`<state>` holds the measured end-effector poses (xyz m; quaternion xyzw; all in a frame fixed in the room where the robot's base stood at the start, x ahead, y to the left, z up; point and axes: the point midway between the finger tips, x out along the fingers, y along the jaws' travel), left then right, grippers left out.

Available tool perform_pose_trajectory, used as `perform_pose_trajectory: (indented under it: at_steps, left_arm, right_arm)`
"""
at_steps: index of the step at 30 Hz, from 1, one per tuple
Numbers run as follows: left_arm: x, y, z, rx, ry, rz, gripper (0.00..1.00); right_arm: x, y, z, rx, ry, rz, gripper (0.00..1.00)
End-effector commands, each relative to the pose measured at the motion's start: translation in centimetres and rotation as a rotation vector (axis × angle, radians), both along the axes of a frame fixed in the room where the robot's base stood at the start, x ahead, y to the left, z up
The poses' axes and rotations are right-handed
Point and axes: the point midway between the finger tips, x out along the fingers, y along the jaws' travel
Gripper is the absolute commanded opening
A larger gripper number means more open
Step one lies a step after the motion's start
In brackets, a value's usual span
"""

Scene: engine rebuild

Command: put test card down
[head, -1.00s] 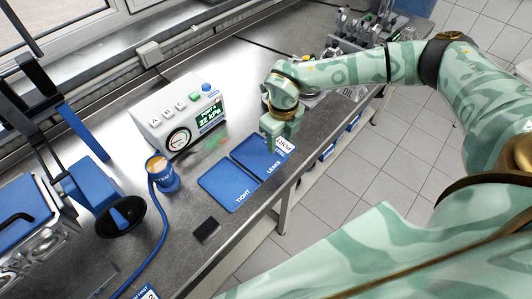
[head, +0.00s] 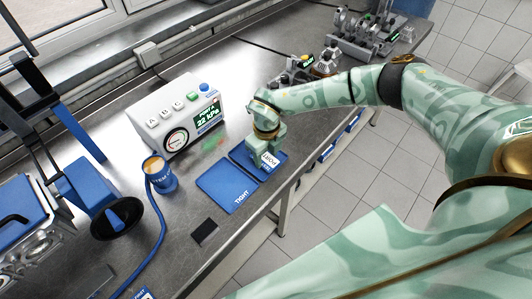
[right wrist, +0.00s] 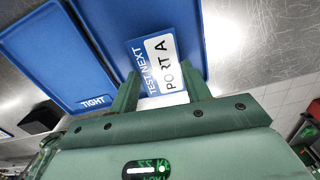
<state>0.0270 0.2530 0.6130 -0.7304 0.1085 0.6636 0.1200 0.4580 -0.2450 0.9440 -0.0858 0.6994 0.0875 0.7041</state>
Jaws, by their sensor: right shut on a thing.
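The test card (head: 269,161) is a small white and blue card reading "PORT A" and "TEST NEXT" in the right wrist view (right wrist: 158,64). My right gripper (head: 266,152) is shut on the card, with a finger at each side of it in the right wrist view (right wrist: 163,88). It holds the card over the right blue tray (head: 240,156), and I cannot tell whether the card touches the tray. The blue tray marked "TIGHT" (head: 222,186) lies beside it on the left and is empty. My left gripper is not in view.
A white tester box (head: 180,115) reading "22 kPa" stands behind the trays. A blue cup-like fitting (head: 162,176) with a blue hose is left of them. A small black pad (head: 205,231) lies in front. The bench's front edge is close to the trays.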

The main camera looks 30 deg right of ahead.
Motion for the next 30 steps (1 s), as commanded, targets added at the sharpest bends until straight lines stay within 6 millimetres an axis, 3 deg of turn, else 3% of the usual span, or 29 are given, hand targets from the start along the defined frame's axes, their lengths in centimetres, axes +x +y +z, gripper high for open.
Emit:
perform_pose_trajectory:
  at_steps: [2,3,5,13,17,30]
  left_arm:
    - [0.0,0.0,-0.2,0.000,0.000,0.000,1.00]
    - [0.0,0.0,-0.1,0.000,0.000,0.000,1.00]
    - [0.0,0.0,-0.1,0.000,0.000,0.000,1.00]
    - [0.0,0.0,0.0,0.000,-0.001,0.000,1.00]
    - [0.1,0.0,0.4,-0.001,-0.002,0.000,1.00]
    - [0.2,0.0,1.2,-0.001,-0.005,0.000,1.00]
  right_arm:
    - [0.0,0.0,-0.3,0.000,0.000,0.000,0.24]
    - [0.0,0.0,-0.3,0.000,0.000,0.000,0.56]
    - [0.0,0.0,-0.2,0.000,0.000,0.000,0.69]
    - [0.0,0.0,-0.1,0.000,-0.001,0.000,0.69]
    - [0.1,0.0,1.1,0.002,-0.003,0.001,0.69]
    - [0.0,0.0,10.6,0.001,-0.003,0.002,0.69]
